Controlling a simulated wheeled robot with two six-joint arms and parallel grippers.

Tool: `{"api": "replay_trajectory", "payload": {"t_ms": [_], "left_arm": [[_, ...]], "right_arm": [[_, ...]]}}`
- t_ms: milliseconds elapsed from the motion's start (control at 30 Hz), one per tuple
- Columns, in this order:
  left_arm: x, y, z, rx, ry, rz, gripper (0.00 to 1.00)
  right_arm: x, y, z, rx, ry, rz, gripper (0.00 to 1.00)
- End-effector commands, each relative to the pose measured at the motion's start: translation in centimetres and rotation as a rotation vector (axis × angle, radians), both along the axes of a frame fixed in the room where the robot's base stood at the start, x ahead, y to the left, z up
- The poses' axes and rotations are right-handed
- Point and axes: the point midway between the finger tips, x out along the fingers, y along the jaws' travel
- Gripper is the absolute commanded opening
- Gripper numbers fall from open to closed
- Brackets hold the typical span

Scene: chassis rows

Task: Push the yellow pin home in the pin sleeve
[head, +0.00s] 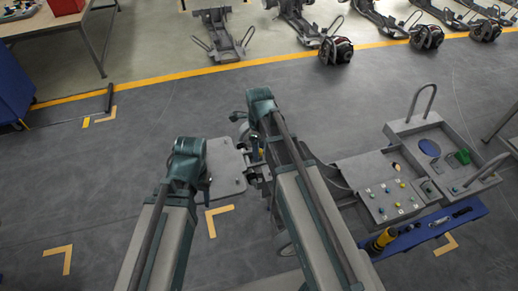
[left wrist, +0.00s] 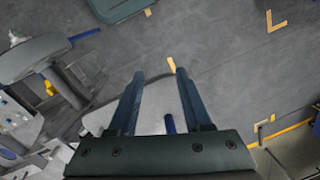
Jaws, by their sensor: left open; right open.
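My left gripper (head: 204,188) is low over the floor beside a grey chassis plate (head: 226,168); its fingers are small in the head view. In the left wrist view the left gripper (left wrist: 159,72) is open and empty, its two dark fingers apart above the grey plate (left wrist: 152,112). A short blue rod (left wrist: 169,123) shows between them. My right gripper (head: 256,148) is open by the chassis joint, mostly hidden by its own wrist. A small yellow piece (left wrist: 50,88), perhaps the yellow pin, shows beside a grey post in the left wrist view. I cannot make out the pin sleeve.
A grey panel with coloured knobs (head: 383,200) and a grey tray (head: 425,135) with a green item stand at the right. A yellow-and-black cylinder (head: 383,240) is near the blue beam (head: 430,229). Other chassis line the back. Floor at the left is clear.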

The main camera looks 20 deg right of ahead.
Motion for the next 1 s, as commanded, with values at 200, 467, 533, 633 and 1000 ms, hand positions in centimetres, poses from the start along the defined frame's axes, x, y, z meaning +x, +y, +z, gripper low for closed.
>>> {"api": "replay_trajectory", "payload": {"t_ms": [200,467,533,633,1000], "left_arm": [[0.0,0.0,2.4,0.0,0.001,0.001,0.49],[0.0,0.0,6.2,0.001,0.002,-0.002,0.49],[-0.1,0.0,7.3,0.001,0.003,-0.003,0.49],[-0.1,0.0,8.8,0.001,0.003,-0.004,0.49],[-0.1,0.0,13.2,-0.002,0.003,0.027,0.49]], "right_arm": [[0.0,0.0,2.4,0.0,0.0,0.0,0.63],[0.0,0.0,6.2,0.0,0.0,0.0,0.63],[0.0,0.0,7.3,0.0,0.0,0.0,0.63],[0.0,0.0,8.8,0.0,0.0,0.0,0.63],[0.0,0.0,13.2,0.0,0.0,0.0,0.63]]}}
